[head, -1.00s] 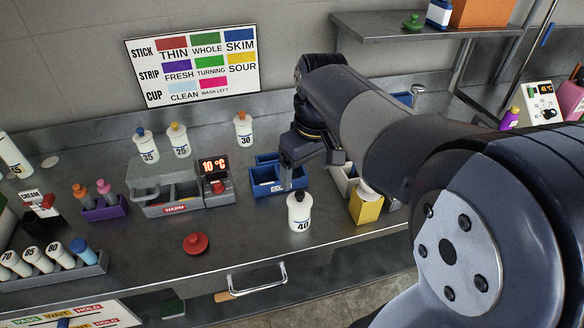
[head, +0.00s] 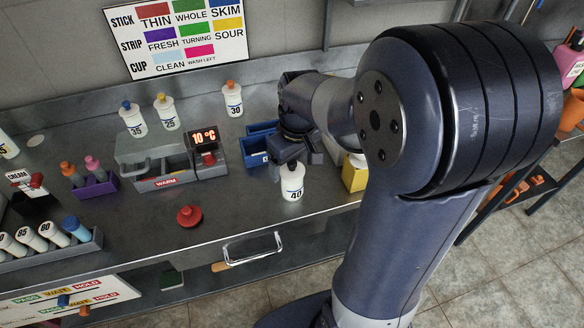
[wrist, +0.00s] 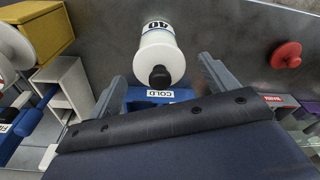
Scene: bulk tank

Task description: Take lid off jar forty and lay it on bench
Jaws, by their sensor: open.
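Jar forty (head: 292,185), white with a black "40" on it, stands upright near the front edge of the steel bench (head: 105,225). Its dark lid (wrist: 160,77) is on the jar and faces the camera in the wrist view. My gripper (head: 290,158) is at the top of the jar in the head view and partly hides the lid there. In the wrist view my gripper (wrist: 161,70) is open, one finger on each side of the lid, with gaps showing. I cannot tell the exact height of the fingers relative to the lid.
A red knobbed lid (head: 189,216) lies on the bench left of the jar. A blue COLD bin (head: 257,150) is behind it and a yellow box (head: 355,174) to its right. The warmer (head: 160,170) stands further left. Bare bench lies around the red lid.

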